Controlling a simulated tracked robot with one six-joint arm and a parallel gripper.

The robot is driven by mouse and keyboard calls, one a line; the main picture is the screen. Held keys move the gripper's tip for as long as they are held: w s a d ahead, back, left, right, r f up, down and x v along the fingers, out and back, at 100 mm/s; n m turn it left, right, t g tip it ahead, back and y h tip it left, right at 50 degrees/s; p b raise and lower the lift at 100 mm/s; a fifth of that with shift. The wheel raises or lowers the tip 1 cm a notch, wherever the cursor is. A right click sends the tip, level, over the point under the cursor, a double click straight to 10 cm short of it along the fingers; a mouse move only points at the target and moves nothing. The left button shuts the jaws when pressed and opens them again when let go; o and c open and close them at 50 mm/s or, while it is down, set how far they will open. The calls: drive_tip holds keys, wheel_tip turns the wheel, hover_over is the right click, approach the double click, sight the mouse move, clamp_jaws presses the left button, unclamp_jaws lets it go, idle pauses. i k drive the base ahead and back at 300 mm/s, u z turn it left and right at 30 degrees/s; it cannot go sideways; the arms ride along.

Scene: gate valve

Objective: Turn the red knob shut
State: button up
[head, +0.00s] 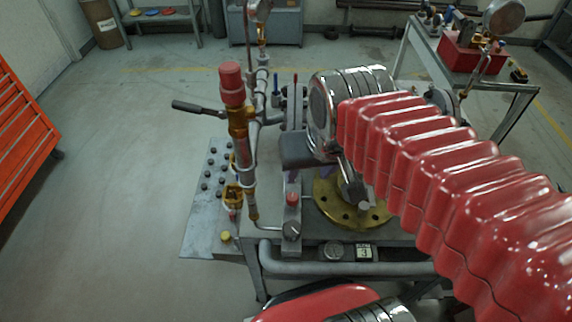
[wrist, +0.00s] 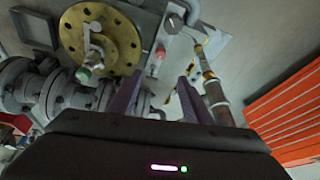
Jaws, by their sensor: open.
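A small red knob (head: 292,199) stands on a grey bracket at the front of the bench. It also shows in the wrist view (wrist: 160,53), beyond the gap between my fingertips. A larger red cap (head: 232,82) tops the upright brass-fitted pipe to the left. I cannot tell which red part is the task's knob. My gripper (head: 309,177) is just above and behind the small knob, partly hidden by its own dark body. In the wrist view its purple fingers (wrist: 160,76) are apart, with nothing held between them.
A brass flange (head: 338,213) sits right of the small knob. A grey round knob (head: 291,231) and a pipe are in front. The upright pipe (head: 247,165) and a dark lever (head: 198,108) stand left. Orange drawers (head: 22,135) are far left, with clear floor between.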

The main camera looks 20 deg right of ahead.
sight(292, 198)
drive_tip(key=u, duration=1.1)
drive_tip(key=k, duration=0.45)
